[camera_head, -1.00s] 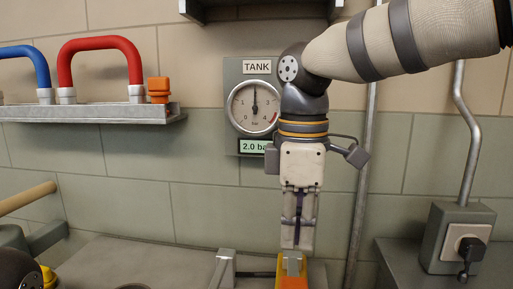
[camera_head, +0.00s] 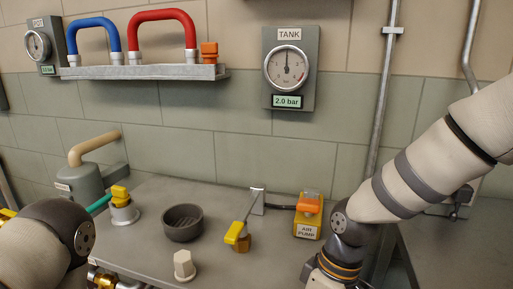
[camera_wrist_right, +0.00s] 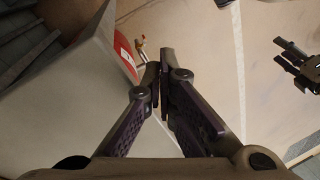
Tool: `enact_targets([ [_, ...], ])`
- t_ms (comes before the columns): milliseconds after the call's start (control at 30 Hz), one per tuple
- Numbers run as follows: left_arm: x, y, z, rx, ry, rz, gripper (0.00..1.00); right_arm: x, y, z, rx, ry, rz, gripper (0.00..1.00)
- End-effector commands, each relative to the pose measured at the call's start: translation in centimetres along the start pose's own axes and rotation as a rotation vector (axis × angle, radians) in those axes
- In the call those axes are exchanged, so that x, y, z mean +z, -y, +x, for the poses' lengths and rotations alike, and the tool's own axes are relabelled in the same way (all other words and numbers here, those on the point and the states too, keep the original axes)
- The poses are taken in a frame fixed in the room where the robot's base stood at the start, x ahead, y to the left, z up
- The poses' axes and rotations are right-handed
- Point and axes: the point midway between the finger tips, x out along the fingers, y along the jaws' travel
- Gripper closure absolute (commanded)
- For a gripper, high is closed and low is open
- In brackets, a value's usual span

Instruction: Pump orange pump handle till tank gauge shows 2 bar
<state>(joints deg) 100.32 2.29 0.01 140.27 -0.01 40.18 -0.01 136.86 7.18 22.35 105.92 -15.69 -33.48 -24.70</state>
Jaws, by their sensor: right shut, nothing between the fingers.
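The tank gauge (camera_head: 287,68) hangs on the wall in the head view. Its needle points straight up at 2, and the display (camera_head: 287,101) below it reads 2.0 bar. The air pump (camera_head: 308,229) is a yellow box on the bench with its orange handle (camera_head: 309,203) on top, untouched. My right arm is at the lower right, beside the pump; its gripper is below the head picture. In the right wrist view my right gripper (camera_wrist_right: 158,75) is shut and empty. A dark two-pronged thing (camera_wrist_right: 295,62) at that view's right may be my left gripper.
On the bench (camera_head: 150,205) are a dark round bowl (camera_head: 183,223), yellow-handled valves (camera_head: 237,235) and a pale knob (camera_head: 184,265). A shelf (camera_head: 145,75) above holds blue and red pipes. The right wrist view shows floor and a red disc (camera_wrist_right: 124,50).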

Motion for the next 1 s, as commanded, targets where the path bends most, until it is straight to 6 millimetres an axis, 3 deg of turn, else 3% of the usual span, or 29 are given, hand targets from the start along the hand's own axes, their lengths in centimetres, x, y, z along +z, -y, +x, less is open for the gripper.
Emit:
enact_targets([
  [33, 0.1, 0.0, -0.1, 0.000, 0.001, 0.000, 0.51, 2.4, 0.8, 3.9, -0.031, 0.010, 0.096, 1.00],
  [100, 0.1, 0.0, -0.1, 0.000, 0.002, 0.000, 0.51, 6.4, 1.9, 9.1, -0.047, 0.010, 0.269, 1.00],
  [200, 0.1, 0.0, -0.1, 0.000, 0.002, 0.000, 0.51, 13.7, 3.9, 14.9, -0.017, 0.029, 0.531, 1.00],
  [300, 0.1, 0.0, -0.1, 0.000, 0.001, 0.000, 0.51, 20.6, 5.5, 17.4, 0.060, 0.055, 0.732, 1.00],
  [400, 0.1, 0.0, -0.1, 0.000, 0.000, 0.000, 0.51, 25.4, 6.5, 17.8, 0.138, 0.074, 0.847, 1.00],
  [533, 0.1, 0.0, -0.1, 0.000, 0.000, 0.000, 0.51, 27.8, 6.8, 17.6, 0.190, 0.077, 0.902, 1.00],
  [1000, 0.1, 0.0, -0.1, 0.000, 0.001, 0.000, 0.51, 27.7, 6.7, 17.6, 0.192, 0.072, 0.902, 1.00],
])
